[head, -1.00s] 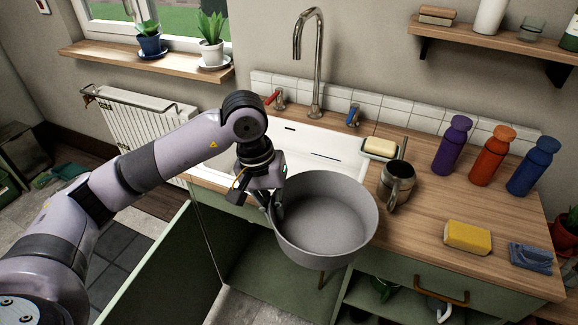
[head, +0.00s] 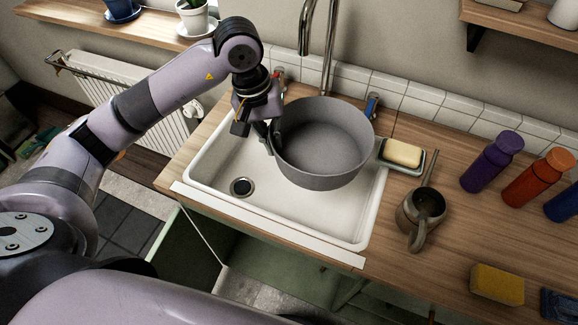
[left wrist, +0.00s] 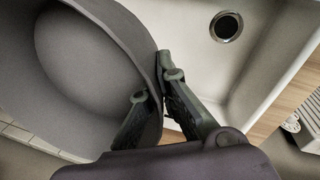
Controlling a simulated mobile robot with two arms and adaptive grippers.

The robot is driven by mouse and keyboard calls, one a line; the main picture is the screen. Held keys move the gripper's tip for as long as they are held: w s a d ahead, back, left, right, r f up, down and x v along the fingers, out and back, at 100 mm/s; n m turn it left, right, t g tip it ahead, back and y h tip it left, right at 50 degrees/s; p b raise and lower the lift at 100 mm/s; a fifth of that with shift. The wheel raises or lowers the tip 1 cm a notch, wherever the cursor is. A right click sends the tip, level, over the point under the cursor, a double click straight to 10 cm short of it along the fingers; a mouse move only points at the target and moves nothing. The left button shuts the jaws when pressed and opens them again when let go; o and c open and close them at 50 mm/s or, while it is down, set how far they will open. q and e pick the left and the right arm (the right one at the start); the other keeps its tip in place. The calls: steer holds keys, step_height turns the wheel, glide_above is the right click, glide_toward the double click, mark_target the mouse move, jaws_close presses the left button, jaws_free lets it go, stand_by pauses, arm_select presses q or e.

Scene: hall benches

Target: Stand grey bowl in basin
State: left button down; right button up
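The grey bowl (head: 325,140) is upright over the back right part of the white basin (head: 215,165). My left gripper (head: 268,137) is shut on the bowl's left wall. In the left wrist view the two fingers (left wrist: 155,90) pinch the rim of the bowl (left wrist: 90,75), one inside and one outside. The basin (left wrist: 200,50) and its drain show beside the bowl there. The bowl's underside is hidden, so I cannot tell whether it touches the basin floor. My right gripper is not in view.
The tap (head: 320,45) stands behind the bowl. A soap dish with yellow soap (head: 402,153) sits close at the basin's right edge. A metal jug (head: 420,210), a sponge (head: 497,284) and bottles (head: 492,160) stand on the counter. The basin's front left is clear, around the drain (head: 241,187).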

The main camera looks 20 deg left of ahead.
arm_select(q)
steer(key=f, duration=0.4)
steer(key=f+p, duration=0.1)
steer(key=f, duration=0.4)
steer(key=f+p, duration=0.1)
steer(key=f, duration=0.4)
steer(key=shift+s+d+f, duration=0.1)
steer(key=shift+s+d, duration=0.1)
steer(key=shift+s, duration=0.2)
steer(key=shift+f, duration=0.6)
step_height(320, 180, down, 4)
steer(key=shift+r+p, duration=0.1)
steer(key=shift+p, duration=0.25)
steer(key=shift+f, duration=0.2)
steer(key=c, duration=1.8)
jaws_free()
